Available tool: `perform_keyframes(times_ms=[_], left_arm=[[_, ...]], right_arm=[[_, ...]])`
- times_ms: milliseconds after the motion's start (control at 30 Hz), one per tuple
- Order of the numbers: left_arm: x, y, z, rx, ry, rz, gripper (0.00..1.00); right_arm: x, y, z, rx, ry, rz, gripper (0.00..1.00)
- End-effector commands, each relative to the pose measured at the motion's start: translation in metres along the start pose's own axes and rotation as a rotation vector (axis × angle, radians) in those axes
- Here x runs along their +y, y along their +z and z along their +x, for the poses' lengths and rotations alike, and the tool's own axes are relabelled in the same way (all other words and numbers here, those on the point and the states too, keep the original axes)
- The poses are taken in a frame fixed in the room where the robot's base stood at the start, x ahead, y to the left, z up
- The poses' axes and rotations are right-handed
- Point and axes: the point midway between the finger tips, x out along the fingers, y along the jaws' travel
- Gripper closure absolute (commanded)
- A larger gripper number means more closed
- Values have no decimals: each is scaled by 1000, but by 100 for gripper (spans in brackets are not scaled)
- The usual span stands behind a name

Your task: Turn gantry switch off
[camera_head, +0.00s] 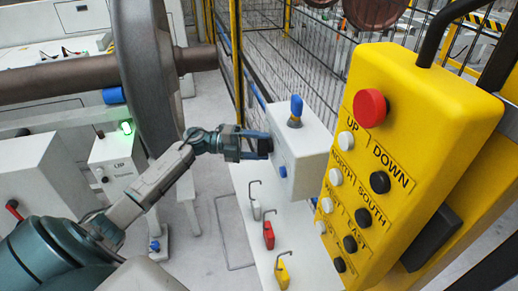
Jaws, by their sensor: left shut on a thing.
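A white switch box (309,137) stands right of the picture's middle, mounted beside the fence. A blue knob (296,108) sticks up from its top, and a small blue button (283,171) sits low on its left face. My left gripper (264,146) reaches in from the left to this face. It is shut on a small dark switch part there, mostly hidden by the fingers. I cannot tell which way the switch is turned. My right gripper is not in view.
A yellow pendant (425,110) with a red button and several direction buttons stands close on the right. Grey, red (268,235) and yellow padlocks hang on a white panel below the box. A large wheelset wheel (148,75) stands behind my left arm. Mesh fencing is behind.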

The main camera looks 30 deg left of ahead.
Motion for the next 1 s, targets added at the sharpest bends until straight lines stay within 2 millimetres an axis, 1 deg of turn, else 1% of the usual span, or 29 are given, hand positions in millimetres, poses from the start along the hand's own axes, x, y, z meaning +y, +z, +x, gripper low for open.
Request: perform_keyframes(times_ms=[233,600,800,1000], left_arm=[[1,0,0,-2,-91,-217,61],[1,0,0,-3,-215,-517,61],[1,0,0,-3,-263,-632,61],[2,0,0,-2,-292,-703,61]], right_arm=[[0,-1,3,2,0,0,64],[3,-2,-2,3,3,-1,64],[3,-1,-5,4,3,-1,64],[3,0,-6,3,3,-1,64]])
